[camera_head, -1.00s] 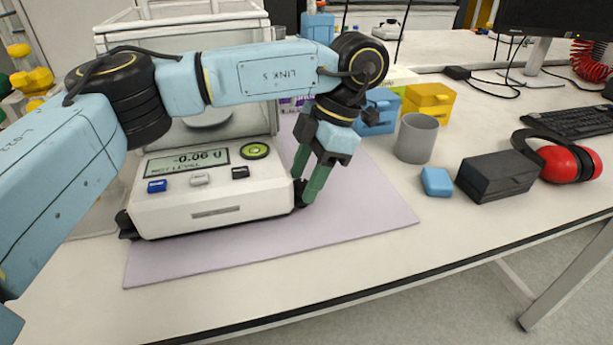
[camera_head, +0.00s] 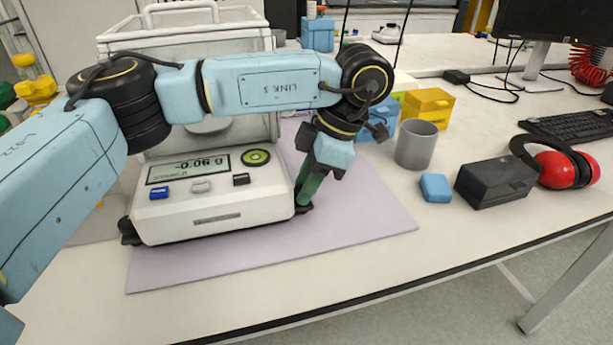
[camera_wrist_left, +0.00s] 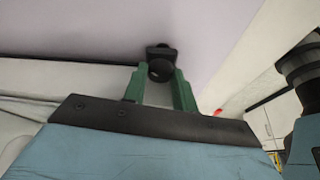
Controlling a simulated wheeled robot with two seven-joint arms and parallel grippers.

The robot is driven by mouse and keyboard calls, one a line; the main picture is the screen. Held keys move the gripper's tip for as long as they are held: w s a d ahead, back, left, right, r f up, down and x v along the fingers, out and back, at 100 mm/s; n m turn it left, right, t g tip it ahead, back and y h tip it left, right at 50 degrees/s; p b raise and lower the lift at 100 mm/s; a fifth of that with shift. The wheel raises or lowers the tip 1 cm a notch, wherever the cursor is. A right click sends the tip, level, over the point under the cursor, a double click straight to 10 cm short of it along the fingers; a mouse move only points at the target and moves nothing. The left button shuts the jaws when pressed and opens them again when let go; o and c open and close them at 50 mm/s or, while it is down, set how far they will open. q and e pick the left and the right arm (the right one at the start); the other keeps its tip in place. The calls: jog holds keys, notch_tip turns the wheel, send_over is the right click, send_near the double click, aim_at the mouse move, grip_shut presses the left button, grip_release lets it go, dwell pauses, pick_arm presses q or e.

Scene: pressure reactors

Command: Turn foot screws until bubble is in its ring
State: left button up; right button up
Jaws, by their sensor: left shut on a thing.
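The white balance (camera_head: 215,215) stands on a lilac mat (camera_head: 350,222). Its round green bubble level (camera_head: 256,158), with a dark ring, is on the front panel beside the display; the bubble's exact place in the ring is too small to tell. A black foot screw (camera_head: 128,231) shows at the front left corner. My left gripper (camera_head: 303,203) points down at the front right corner, with its green fingers shut on the other black foot screw, which shows as a dark knob (camera_wrist_left: 161,68) between the fingertips in the wrist view. My right gripper is out of view.
To the right stand a grey cup (camera_head: 416,145), a small blue block (camera_head: 435,187), a black box (camera_head: 496,180) and red ear muffs (camera_head: 567,168). Blue and yellow boxes (camera_head: 428,106) stand behind. The mat's right part and the table's front edge are clear.

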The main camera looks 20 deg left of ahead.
pick_arm(q)
jog(key=o, duration=1)
jog(key=shift+c, duration=0.2)
jog(key=shift+d+r, duration=0.1)
jog(key=shift+r, duration=0.1)
jog(key=p+v, duration=0.4)
jog(key=v, duration=0.9)
jog(key=shift+p, duration=0.3)
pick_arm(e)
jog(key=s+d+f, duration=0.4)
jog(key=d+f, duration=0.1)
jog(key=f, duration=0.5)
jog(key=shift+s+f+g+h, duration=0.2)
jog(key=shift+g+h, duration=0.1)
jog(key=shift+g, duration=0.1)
